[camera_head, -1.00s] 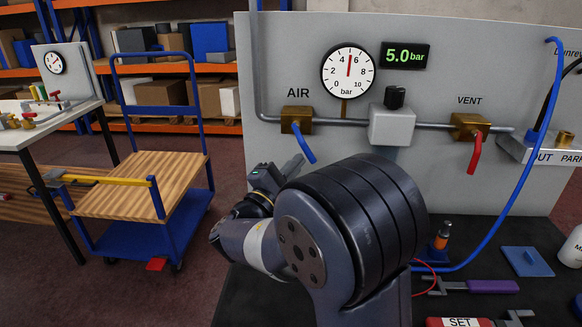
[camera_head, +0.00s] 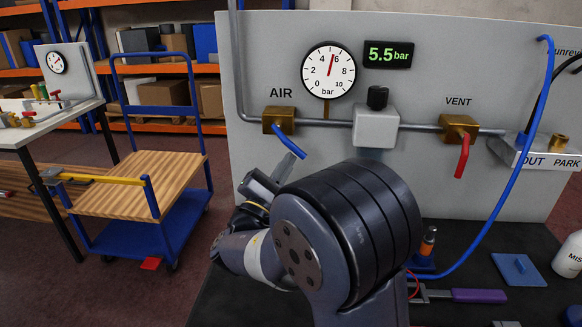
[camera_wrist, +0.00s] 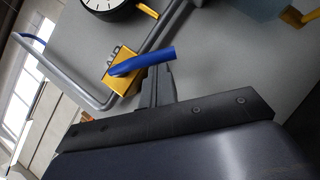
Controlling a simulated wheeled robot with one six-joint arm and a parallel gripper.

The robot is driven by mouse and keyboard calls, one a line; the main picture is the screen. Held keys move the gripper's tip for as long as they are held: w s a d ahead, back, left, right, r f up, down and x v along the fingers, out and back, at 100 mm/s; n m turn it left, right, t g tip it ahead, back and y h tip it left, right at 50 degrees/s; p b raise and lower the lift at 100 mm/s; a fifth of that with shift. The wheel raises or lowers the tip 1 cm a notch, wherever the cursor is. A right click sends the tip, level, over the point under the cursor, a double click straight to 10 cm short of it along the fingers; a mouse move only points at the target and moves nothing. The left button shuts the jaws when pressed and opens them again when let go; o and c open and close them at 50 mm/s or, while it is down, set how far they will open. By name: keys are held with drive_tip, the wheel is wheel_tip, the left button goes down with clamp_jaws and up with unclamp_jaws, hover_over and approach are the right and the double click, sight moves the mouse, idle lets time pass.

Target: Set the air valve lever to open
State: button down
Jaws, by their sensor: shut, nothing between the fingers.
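The brass air valve (camera_head: 278,120) sits on the pipe under the AIR label, with its blue lever (camera_head: 288,141) slanting down to the right. In the wrist view, the yellow-looking valve (camera_wrist: 122,72) shows with the blue lever (camera_wrist: 145,61) crossing to the right. My gripper (camera_head: 283,166) is shut and empty, with its fingertips just below the lever. In the wrist view, the fingers (camera_wrist: 160,76) reach up to the lever and seem to touch its underside near the free end. The exact contact is hard to tell. The display (camera_head: 388,55) reads 5.5 bar.
The round gauge (camera_head: 329,70) is above the pipe. A grey regulator block (camera_head: 376,127) and the vent valve with a red lever (camera_head: 462,156) are to the right. A blue hose (camera_head: 519,168) runs down to the dark bench. A blue trolley (camera_head: 136,186) stands at the left.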

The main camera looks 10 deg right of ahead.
drive_tip(key=shift+n+t, duration=0.4)
drive_tip(key=shift+n, duration=0.2)
drive_tip(key=shift+s+d+r+b, duration=0.3)
drive_tip(key=shift+d+r+b, duration=0.3)
drive_tip(key=shift+d+r, duration=0.25)
drive_tip(key=shift+s+d+r+b, duration=0.25)
drive_tip(key=shift+d+r+b, duration=0.35)
drive_tip(key=shift+d+r, duration=0.25)
drive_tip(key=shift+d, duration=0.05)
drive_tip(key=shift+f+b, duration=0.65)
drive_tip(key=shift+b, duration=0.05)
drive_tip(key=b, duration=0.4)
approach(303, 158)
drive_tip(key=s+d+f, duration=0.1)
drive_tip(key=s, duration=0.1)
drive_tip(key=s+d+f, duration=0.1)
drive_tip(key=shift+s+d+f, duration=0.3)
drive_tip(key=shift+f, duration=0.05)
